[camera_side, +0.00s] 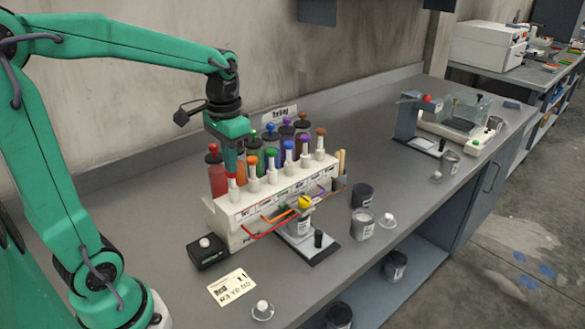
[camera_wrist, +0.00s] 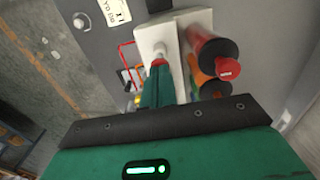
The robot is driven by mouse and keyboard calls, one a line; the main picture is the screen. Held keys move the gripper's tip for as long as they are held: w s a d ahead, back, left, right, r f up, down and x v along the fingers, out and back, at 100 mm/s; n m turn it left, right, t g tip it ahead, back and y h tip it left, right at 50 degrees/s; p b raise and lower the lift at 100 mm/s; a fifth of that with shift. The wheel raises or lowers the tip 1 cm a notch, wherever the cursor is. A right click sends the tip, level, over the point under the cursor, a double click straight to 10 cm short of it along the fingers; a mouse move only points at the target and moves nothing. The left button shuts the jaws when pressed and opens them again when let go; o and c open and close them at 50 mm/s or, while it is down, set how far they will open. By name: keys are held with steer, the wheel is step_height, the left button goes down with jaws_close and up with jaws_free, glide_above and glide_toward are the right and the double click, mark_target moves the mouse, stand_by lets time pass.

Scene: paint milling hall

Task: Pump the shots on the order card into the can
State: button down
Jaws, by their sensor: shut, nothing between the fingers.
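My gripper (camera_side: 233,172) points down over the red pump (camera_side: 234,190) at the left end of the white dispenser (camera_side: 228,218). Its fingers are shut, with the tips at or just above the red pump head; I cannot tell if they touch. The wrist view shows the fingers (camera_wrist: 158,84) by the red pump head (camera_wrist: 160,63). Other coloured pumps, including orange (camera_side: 253,164) and green (camera_side: 271,160), stand along the dispenser. A can (camera_side: 300,226) sits on a pad below the spouts, partly hidden. The order card (camera_side: 232,287) lies in front, its small print hard to read.
Coloured bottles, including a red one (camera_side: 217,179), stand behind the pumps. A black box with a white knob (camera_side: 208,252) is left of the card. A dark can (camera_side: 362,194) and an open can (camera_side: 362,226) stand right.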

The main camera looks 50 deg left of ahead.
steer(key=shift+f, duration=0.45)
steer(key=shift+r, duration=1.8)
steer(key=shift+r, duration=2.5)
